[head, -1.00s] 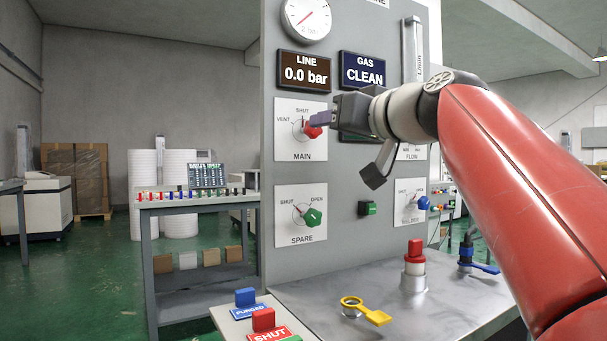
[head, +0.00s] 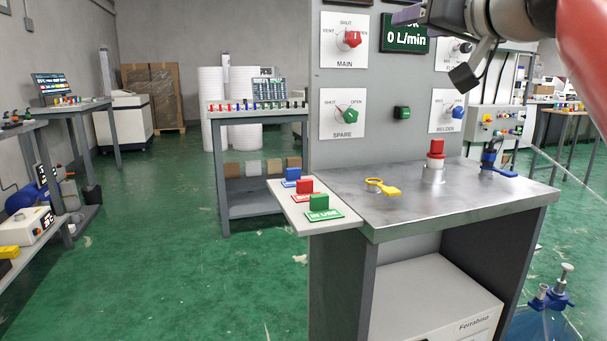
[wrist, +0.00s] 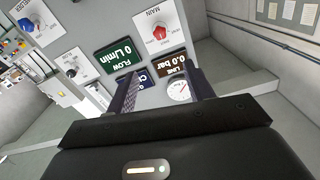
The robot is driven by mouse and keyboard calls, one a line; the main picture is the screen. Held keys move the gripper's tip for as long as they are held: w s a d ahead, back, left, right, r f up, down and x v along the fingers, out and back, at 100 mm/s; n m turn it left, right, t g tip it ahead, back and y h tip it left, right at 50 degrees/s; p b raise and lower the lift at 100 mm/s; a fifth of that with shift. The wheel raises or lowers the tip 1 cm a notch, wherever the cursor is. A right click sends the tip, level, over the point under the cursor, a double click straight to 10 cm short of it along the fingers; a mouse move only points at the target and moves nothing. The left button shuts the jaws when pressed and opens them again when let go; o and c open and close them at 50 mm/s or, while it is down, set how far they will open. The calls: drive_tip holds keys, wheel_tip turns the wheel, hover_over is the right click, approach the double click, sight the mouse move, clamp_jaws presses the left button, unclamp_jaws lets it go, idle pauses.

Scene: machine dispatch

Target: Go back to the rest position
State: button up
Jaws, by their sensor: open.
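My gripper (head: 408,14) is at the top edge of the head view, partly cut off, in front of the upright grey panel. It stands right of and above the red MAIN knob (head: 352,39), apart from it. In the wrist view my gripper (wrist: 162,78) shows two dark fingers spread apart with nothing between them. The MAIN knob also shows in the wrist view (wrist: 159,33), beyond the fingertips. The green SPARE knob (head: 351,116) and blue WELDER knob (head: 457,112) sit lower on the panel.
Blue, red and green tags stand on a side shelf (head: 310,222).

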drive_tip(key=s+f+g+h, duration=0.2)
drive_tip(key=s+f+g, duration=0.2)
drive_tip(key=f, duration=1.2)
drive_tip(key=s+a+f+m+g+h, duration=0.1)
drive_tip(key=s+f+g, duration=0.2)
drive_tip(key=s+f, duration=0.7)
drive_tip(key=s+a+f+g+h, duration=0.1)
drive_tip(key=s+f+g, duration=0.3)
drive_tip(key=f, duration=2)
drive_tip(key=s+h, duration=0.1)
drive_tip(key=s, duration=0.2)
drive_tip(key=shift+s+a+m+g+h, duration=0.15)
drive_tip(key=shift+s+m+g+h, duration=0.15)
drive_tip(key=shift+s+m, duration=0.1)
